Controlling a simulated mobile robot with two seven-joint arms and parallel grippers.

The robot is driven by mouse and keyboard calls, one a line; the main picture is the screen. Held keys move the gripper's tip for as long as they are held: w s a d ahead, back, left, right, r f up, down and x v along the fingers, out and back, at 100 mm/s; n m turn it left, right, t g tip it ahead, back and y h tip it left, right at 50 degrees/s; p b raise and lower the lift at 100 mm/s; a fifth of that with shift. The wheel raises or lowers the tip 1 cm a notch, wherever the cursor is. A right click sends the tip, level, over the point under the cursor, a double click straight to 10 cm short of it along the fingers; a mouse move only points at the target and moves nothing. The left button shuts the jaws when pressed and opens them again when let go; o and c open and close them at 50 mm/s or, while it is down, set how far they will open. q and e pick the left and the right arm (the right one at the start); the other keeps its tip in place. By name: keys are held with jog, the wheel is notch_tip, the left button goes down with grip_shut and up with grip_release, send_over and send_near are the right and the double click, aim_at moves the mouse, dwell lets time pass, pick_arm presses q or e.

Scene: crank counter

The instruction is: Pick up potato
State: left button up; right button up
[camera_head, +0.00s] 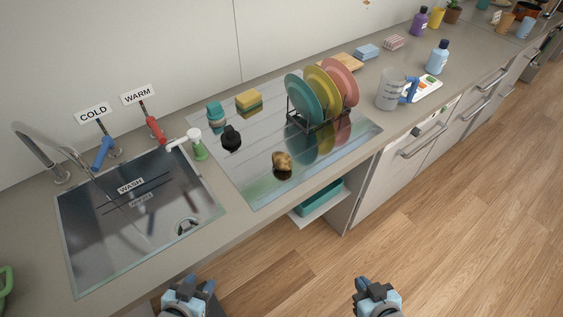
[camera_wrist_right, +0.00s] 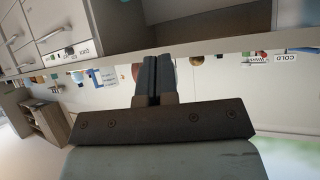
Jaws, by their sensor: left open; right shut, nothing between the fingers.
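A brown potato (camera_head: 283,160) lies on the shiny drain surface (camera_head: 262,190) between the sink and the dish rack. My left gripper (camera_head: 190,284) is open and empty, in front of the counter at the bottom of the head view, well short of the potato. My right gripper (camera_head: 370,284) is shut with nothing in it, over the floor at lower right. Its closed fingers also show in the right wrist view (camera_wrist_right: 155,78). I cannot pick out the potato with certainty in the right wrist view.
A rack of plates (camera_head: 323,92) stands behind and right of the potato. A black object (camera_head: 231,138) and a green-and-white soap dispenser (camera_head: 198,145) stand to its left. The sink (camera_head: 140,215) is at left. An open drawer with a teal item (camera_head: 318,198) juts below the counter edge.

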jog(key=o, duration=0.3)
jog(key=shift+a+r, duration=0.15)
jog(key=o, duration=1.3)
jog(key=w+a+r+n+y+b, duration=0.1)
jog(key=w+a+n, duration=0.5)
jog(key=w+n, duration=0.1)
jog(key=shift+r+n, duration=0.2)
jog(key=shift+n, duration=0.6)
jog(key=n+t+h+b, duration=0.1)
jog(key=n+t+b, duration=0.15)
jog(key=n, duration=2.45)
send_near(284, 165)
jog(key=shift+g, duration=0.25)
jog(key=x, duration=0.6)
jog(key=shift+w+d+b, duration=0.25)
jog(key=shift+b, duration=0.05)
jog(key=shift+a+x, duration=0.1)
jog(key=shift+x, duration=1.2)
jog(key=shift+a+x, duration=0.15)
jog(key=shift+x, duration=1.2)
